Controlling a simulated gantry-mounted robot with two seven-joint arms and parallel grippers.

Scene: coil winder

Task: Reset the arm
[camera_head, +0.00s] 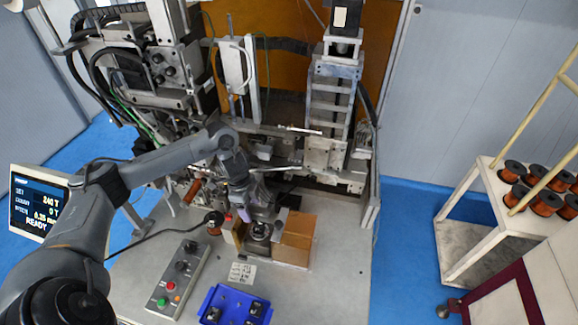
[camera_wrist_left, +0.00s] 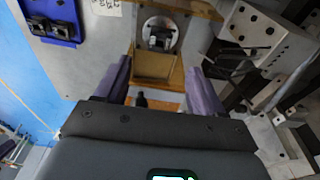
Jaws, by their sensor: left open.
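My left arm comes in from the left in the head view and reaches across the metal bench to the coil winder (camera_head: 330,105). My left gripper (camera_head: 258,215) points down at a small fixture with a round metal part (camera_head: 260,231), beside a brown wooden block (camera_head: 297,240). In the left wrist view its two purple-grey fingers (camera_wrist_left: 160,88) are spread apart with nothing held between them. Beyond them are a wooden box-like holder (camera_wrist_left: 154,66) and the round metal part with a dark piece on it (camera_wrist_left: 159,35). My right gripper is not in view.
A control box with buttons (camera_head: 180,280) and a blue tray with dark parts (camera_head: 235,306) lie at the front of the bench. A screen (camera_head: 38,203) reading READY stands at left. A cart with several copper spools (camera_head: 545,203) stands at right, across blue floor.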

